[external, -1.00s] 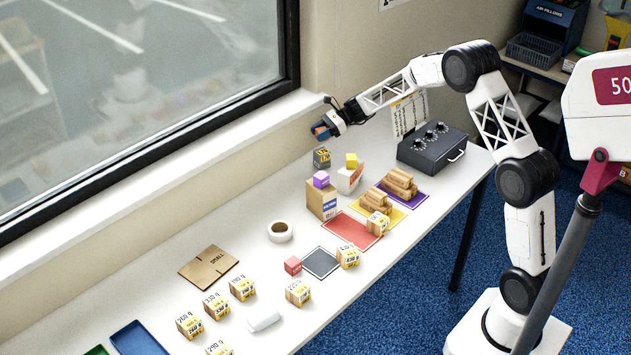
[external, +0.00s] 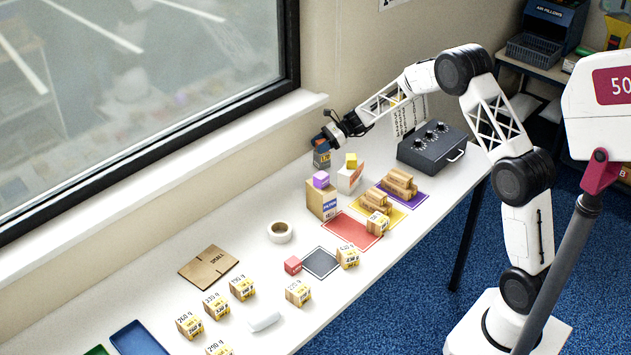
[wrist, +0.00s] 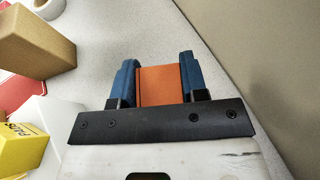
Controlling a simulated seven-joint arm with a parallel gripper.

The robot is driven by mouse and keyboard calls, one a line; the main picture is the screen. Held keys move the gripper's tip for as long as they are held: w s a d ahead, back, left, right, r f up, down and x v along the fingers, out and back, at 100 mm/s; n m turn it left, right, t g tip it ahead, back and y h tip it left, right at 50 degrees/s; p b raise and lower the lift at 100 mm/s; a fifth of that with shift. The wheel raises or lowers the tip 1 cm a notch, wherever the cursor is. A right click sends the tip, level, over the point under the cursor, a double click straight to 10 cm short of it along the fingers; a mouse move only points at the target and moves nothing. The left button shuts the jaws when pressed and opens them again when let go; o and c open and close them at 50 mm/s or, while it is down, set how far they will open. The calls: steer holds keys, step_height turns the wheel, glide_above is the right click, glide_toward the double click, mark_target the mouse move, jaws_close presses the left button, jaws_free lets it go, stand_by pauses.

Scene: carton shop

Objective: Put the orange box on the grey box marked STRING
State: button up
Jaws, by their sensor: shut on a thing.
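The orange box (wrist: 158,86) is held between the blue fingers of my gripper (wrist: 157,80) in the wrist view. In the external view my gripper (external: 323,141) is at the far end of the table by the wall, with little of the orange box showing. The grey box's marking is too small to read, and the grey box is hidden in the wrist view.
A dark control box (external: 432,147) is to the right. The wall is close behind.

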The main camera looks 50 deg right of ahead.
steer(key=shift+f, duration=0.1)
stand_by(0.3)
steer(key=o, duration=1)
steer(key=s+d+r, duration=0.1)
steer(key=d+r, duration=0.3)
steer(key=r, duration=0.5)
steer(key=shift+s+d, duration=0.15)
steer(key=shift+s, duration=0.25)
steer(key=shift+r, duration=0.1)
